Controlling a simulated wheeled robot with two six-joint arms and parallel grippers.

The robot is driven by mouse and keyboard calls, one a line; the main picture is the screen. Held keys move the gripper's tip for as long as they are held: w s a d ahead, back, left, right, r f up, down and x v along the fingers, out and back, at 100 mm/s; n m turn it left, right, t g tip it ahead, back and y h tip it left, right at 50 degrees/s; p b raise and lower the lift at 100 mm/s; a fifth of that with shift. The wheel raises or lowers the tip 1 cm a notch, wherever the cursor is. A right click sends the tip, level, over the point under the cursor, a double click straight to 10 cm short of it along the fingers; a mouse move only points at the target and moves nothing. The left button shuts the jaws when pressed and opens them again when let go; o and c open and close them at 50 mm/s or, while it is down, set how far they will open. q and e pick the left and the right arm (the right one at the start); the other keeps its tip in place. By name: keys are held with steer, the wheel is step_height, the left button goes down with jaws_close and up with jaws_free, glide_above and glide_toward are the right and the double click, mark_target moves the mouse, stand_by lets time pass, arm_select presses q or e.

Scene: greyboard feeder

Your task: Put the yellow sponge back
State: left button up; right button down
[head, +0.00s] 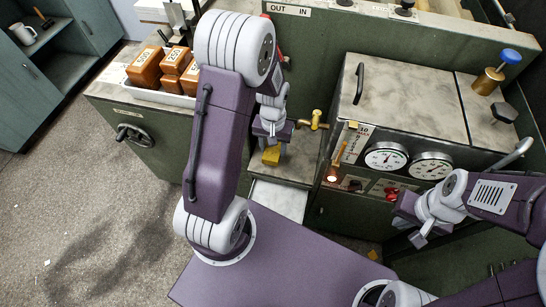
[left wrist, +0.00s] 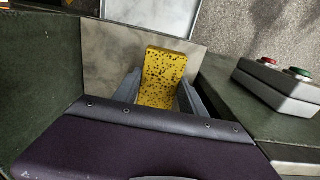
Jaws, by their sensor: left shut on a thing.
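The yellow sponge (left wrist: 165,77) with dark specks is between the two grey fingers in the left wrist view. In the head view, the sponge (head: 271,155) shows below the left gripper (head: 272,137). My left gripper is shut on it. A pale metal surface (left wrist: 125,55) lies beneath the sponge; I cannot tell whether the sponge touches it. My right gripper (head: 422,232) is at the right in front of the green machine, away from the sponge; its fingers are too small to tell open from shut.
A brass tap (head: 313,121) stands just right of my left gripper. Brown weights (head: 146,67) sit in a tray at left. Two dials (head: 386,156) and a box with red and green buttons (left wrist: 275,85) are nearby.

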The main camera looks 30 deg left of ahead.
mark_target(273, 150)
arm_select(q)
step_height(273, 150, down, 4)
steer(key=shift+s+r+b, duration=0.1)
steer(key=shift+r+b, duration=0.1)
steer(key=shift+b, duration=0.5)
steer(key=shift+f, duration=0.35)
steer(key=shift+r, duration=0.15)
steer(key=o, duration=1.2)
step_height(273, 150, up, 11)
steer(key=p, duration=0.4)
steer(key=shift+r, duration=0.1)
steer(key=shift+r+p, duration=0.35)
steer(key=shift+r, duration=0.15)
